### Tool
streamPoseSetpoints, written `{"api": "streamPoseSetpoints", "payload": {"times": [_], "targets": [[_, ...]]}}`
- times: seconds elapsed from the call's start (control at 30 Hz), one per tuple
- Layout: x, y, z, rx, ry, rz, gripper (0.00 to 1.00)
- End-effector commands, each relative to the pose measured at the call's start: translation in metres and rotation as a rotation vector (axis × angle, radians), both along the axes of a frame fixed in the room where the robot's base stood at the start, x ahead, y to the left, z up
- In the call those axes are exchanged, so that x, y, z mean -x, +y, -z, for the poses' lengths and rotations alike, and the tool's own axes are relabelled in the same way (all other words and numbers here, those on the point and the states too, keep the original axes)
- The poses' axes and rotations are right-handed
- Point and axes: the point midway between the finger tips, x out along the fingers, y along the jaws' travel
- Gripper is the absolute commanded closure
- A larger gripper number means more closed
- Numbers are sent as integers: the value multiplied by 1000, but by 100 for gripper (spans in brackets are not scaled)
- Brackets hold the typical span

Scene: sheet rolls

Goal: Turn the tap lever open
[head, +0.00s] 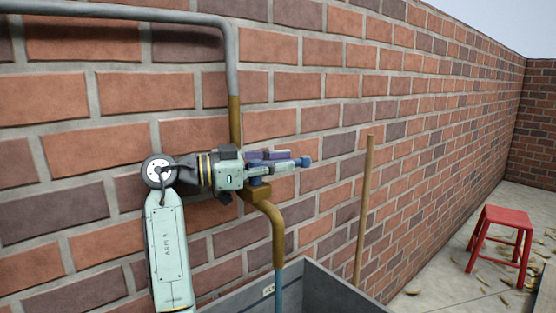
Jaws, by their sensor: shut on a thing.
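The brass tap (278,222) is on the brick wall below a grey pipe, and its spout curves down to the right. A blue lever sits on top of the tap, and its rounded blue end (304,161) sticks out to the right past my fingers. My gripper (285,160) reaches in from the left above the tap and is shut on the lever. The fingers hide most of the lever, so its exact angle is hard to tell. A blue vertical strip (279,284) shows below the spout; I cannot tell whether it is water or a hose.
A grey open-topped basin (324,286) stands under the spout. A wooden pole (365,205) leans on the wall to the right of the tap. A red stool (506,221) stands farther right on the pale floor among scattered leaf-like bits. The wall is close behind my gripper.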

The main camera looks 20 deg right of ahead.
Motion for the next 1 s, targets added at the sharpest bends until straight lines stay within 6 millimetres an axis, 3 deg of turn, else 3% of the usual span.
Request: {"api": "streamPoseSetpoints", "payload": {"times": [0.17, 0.2, 0.5, 0.83, 1.0], "targets": [[0, 0, -1, 3, -2, -1, 100], [0, 0, -1, 3, -2, -1, 85], [0, 0, -1, 3, -1, -3, 65], [0, 0, -3, 2, -2, -3, 65], [1, 0, -26, 2, -4, -3, 65]]}}
